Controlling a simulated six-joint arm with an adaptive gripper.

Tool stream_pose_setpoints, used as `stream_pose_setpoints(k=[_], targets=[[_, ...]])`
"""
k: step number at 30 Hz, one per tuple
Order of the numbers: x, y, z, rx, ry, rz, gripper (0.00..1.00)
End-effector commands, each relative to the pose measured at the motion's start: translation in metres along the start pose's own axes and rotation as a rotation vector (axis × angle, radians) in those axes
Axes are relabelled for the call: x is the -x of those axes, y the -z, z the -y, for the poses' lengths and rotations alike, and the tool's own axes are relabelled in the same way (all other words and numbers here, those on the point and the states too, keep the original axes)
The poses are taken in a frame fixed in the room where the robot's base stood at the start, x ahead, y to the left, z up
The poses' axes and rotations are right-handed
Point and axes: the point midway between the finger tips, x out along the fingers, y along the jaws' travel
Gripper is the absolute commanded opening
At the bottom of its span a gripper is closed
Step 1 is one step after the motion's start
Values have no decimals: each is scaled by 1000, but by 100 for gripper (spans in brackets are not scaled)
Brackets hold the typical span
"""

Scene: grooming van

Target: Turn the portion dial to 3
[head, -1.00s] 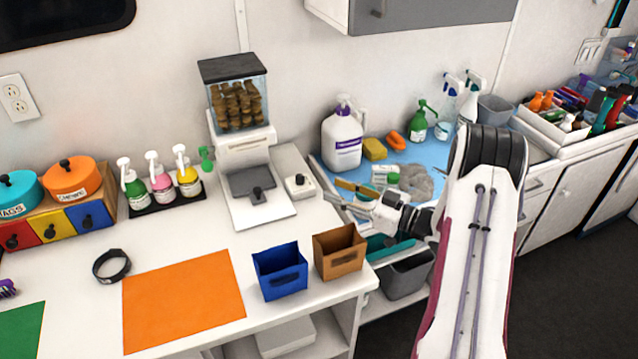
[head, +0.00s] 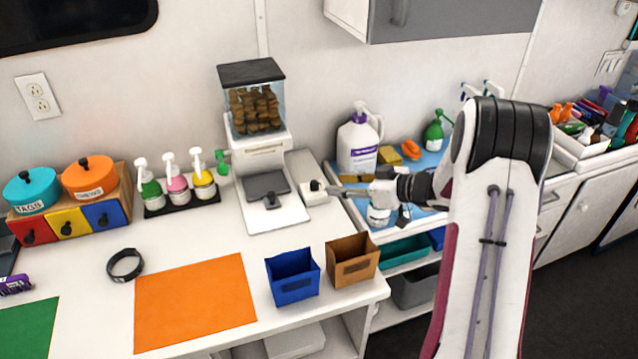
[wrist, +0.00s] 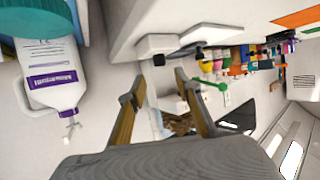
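The portion dial is a small white box with a dark knob (head: 314,186), on the counter just right of the treat dispenser (head: 262,150). No numbers on it can be read. My gripper (head: 334,191) reaches in from the right, its fingertips close beside the dial. In the wrist view the two fingers of my gripper (wrist: 159,79) are spread apart with nothing between them. The dark knob (wrist: 159,60) and its white box (wrist: 156,43) lie just beyond the gap, roughly in line with it. Whether a finger touches the dial cannot be told.
A blue bin (head: 293,280) and a brown bin (head: 352,262) stand at the counter's front edge. A white jug (head: 358,145) stands on the blue surface behind my gripper. Pump bottles (head: 176,184) stand left of the dispenser.

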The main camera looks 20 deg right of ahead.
Motion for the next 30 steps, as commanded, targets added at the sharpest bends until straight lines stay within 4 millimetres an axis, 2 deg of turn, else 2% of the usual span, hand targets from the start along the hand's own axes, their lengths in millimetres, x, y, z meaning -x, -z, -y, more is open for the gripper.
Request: stream_pose_setpoints(k=[8, 14, 30], targets=[[-2, 0, 0, 0, 1, -1, 33], [-12, 0, 0, 1, 2, -2, 33], [-69, 0, 0, 2, 2, -2, 33]])
